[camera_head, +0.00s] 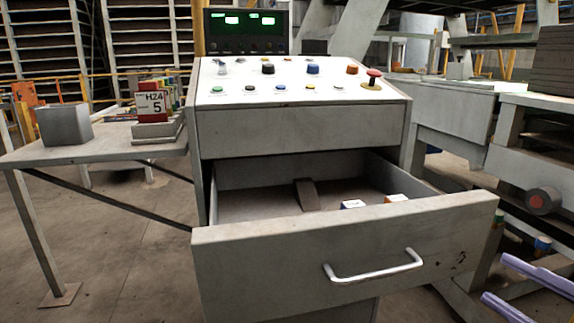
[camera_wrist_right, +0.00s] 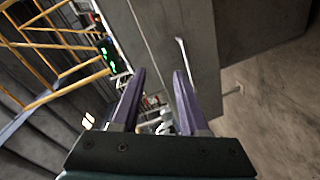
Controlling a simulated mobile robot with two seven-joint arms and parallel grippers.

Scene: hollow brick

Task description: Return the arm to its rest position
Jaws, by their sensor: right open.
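My right gripper (camera_head: 518,285) shows at the lower right edge of the head view as two purple fingers, apart and with nothing between them. It is to the right of the open drawer (camera_head: 345,243) and clear of its handle (camera_head: 373,268). In the right wrist view the two purple fingers (camera_wrist_right: 156,100) are spread and empty, with the cabinet's grey panels beyond them. My left gripper is in neither view.
The grey cabinet (camera_head: 300,143) has a panel of buttons on top. Its drawer stands pulled out, with small blocks (camera_head: 353,204) inside. A machine frame stands at the right.

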